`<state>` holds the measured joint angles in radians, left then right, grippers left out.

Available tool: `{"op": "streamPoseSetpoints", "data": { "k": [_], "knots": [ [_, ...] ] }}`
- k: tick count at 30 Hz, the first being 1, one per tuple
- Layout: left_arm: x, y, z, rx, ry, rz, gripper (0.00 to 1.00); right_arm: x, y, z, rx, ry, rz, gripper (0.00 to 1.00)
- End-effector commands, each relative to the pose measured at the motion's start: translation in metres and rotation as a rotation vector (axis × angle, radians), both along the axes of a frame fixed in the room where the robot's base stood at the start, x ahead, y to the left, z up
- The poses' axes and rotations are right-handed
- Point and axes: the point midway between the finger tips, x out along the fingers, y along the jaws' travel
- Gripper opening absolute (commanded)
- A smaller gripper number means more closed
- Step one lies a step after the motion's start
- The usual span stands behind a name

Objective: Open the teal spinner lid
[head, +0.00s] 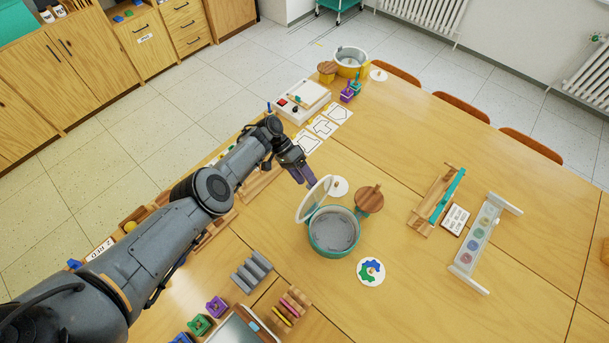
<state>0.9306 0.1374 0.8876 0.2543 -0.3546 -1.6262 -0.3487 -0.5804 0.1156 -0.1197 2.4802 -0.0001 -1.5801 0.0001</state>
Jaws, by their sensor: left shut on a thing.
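The teal spinner (334,247) is a round teal tub with a grey inside, standing on the table in the middle of the head view. Its pale, see-through lid (314,200) is raised and stands steeply tilted at the tub's far left rim, so the inside shows. My left gripper (303,178) reaches in from the upper left and is shut at the lid's upper edge; the exact contact is too small to see. My right gripper is not in view.
A wooden round-topped piece (369,199) and a white disc (339,187) are close beside the tub. A disc with blue and green shapes (371,271) lies in front. A wooden stand (437,203) and a white rack (484,240) stand to the right.

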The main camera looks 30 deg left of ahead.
Motion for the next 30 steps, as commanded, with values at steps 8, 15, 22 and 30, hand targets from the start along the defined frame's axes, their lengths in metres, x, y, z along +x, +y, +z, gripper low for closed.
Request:
{"op": "streamPoseSetpoints", "data": {
  "k": [8,15,22,30],
  "knots": [
    [-0.005,-0.001,-0.010,0.003,0.014,0.007,0.41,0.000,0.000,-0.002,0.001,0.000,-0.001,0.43],
    [-0.005,0.002,-0.007,0.003,0.013,0.007,0.38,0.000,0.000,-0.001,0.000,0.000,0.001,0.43],
    [0.001,0.021,0.013,0.003,0.010,0.007,0.38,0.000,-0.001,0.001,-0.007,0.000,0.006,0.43],
    [0.012,0.055,0.050,0.003,0.000,0.004,0.38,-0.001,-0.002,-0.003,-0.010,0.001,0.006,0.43]
  ]
}}
